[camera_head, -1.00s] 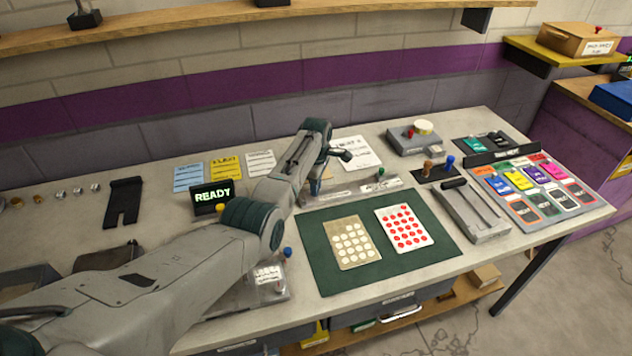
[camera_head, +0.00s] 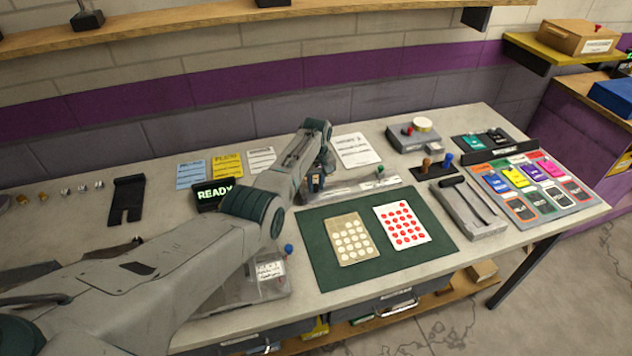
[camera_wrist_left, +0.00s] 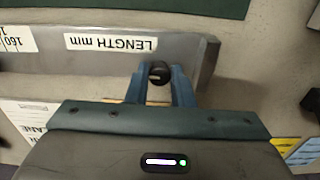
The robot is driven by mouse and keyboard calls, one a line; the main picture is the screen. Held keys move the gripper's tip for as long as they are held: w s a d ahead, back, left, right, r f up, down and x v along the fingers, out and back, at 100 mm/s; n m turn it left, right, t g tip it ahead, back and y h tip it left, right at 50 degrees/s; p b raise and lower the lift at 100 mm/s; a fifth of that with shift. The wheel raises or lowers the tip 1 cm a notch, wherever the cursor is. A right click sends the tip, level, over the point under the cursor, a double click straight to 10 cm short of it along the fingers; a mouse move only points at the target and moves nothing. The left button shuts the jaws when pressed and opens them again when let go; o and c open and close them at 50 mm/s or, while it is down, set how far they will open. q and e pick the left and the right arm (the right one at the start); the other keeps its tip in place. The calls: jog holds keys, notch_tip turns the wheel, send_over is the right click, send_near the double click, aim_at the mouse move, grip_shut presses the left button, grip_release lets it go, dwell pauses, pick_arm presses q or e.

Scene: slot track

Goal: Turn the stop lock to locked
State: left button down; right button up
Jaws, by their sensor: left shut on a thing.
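A grey bar with a "LENGTH mm" label (camera_wrist_left: 110,42) spans the left wrist view; in the head view the grey track (camera_head: 352,186) lies behind the green mat. A small dark round knob, apparently the stop lock (camera_wrist_left: 158,70), sits at the bar's edge. My left gripper (camera_wrist_left: 160,78) has its two blue fingers shut around this knob. In the head view my left gripper (camera_head: 316,182) is at the track's left end, partly hidden by my arm. I cannot read the lock's setting. My right gripper is not in view.
A green knob (camera_head: 380,171) stands at the track's right part. The green mat (camera_head: 317,249) holds two dotted cards. A grey box with a red button (camera_head: 412,139) is behind right. My arm covers the bench's left front.

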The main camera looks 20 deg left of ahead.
pick_arm(q)
jog(key=m, duration=0.4)
jog(key=shift+r+m, duration=0.1)
jog(key=shift+m, duration=0.2)
jog(key=m, duration=0.4)
jog(key=shift+a+m+p, duration=0.1)
jog(key=shift+m+p, duration=0.2)
jog(key=shift+p, duration=0.1)
jog(key=m, duration=0.5)
jog(key=shift+w+m, duration=0.1)
jog(key=shift+m, duration=1.7)
jog(key=c, duration=1.3)
grip_release()
jog(key=shift+o, duration=0.2)
